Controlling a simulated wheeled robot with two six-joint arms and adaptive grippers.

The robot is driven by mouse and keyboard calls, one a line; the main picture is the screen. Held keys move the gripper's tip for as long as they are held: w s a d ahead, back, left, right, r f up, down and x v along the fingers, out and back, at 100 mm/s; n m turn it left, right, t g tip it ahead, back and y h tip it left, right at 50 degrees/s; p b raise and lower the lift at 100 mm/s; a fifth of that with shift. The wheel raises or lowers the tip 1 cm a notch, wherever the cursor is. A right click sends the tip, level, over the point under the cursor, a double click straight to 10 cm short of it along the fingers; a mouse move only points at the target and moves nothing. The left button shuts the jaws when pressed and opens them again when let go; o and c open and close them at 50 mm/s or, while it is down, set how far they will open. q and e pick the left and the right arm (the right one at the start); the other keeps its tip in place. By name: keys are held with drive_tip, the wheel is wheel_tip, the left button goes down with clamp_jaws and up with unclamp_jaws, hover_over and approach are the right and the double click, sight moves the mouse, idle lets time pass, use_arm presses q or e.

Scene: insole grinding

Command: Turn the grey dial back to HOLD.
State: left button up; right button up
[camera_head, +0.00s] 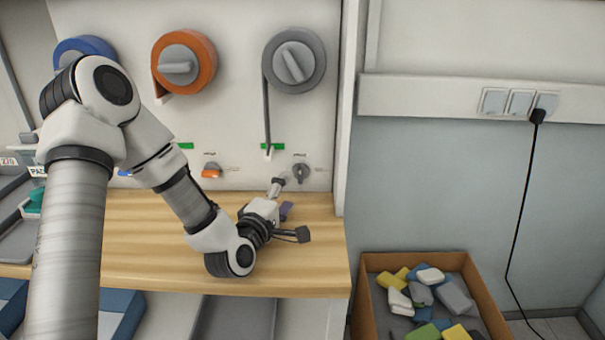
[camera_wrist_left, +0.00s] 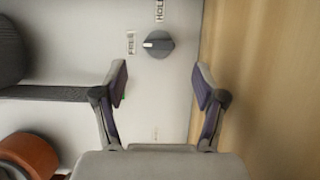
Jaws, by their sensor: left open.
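The grey dial (camera_head: 302,174) is a small round knob on the white panel, low on the right. In the left wrist view the dial (camera_wrist_left: 158,44) has a white mark pointing left toward the FREE label (camera_wrist_left: 131,43). The HOLD label (camera_wrist_left: 159,10) sits above it in that view. My left gripper (camera_head: 282,186) is just left of and below the dial in the head view. In the wrist view its two fingers (camera_wrist_left: 160,72) are spread apart with nothing between them, and the dial lies beyond their tips. My right gripper is not in view.
A large grey wheel (camera_head: 312,79) with a strap hangs above the dial. An orange wheel (camera_head: 203,52) and an orange dial (camera_head: 211,171) are further left. The wooden bench (camera_head: 318,265) runs below the panel. A cardboard box (camera_head: 491,309) of coloured blocks stands right of it.

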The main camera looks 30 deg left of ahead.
sight(299, 178)
use_arm(q)
drive_tip(key=w, duration=0.4)
drive_tip(key=w+a, duration=0.1)
drive_tip(key=w, duration=0.2)
drive_tip(key=shift+p, duration=0.3)
drive_tip(key=shift+s, duration=0.15)
drive_tip(key=c, duration=1.1)
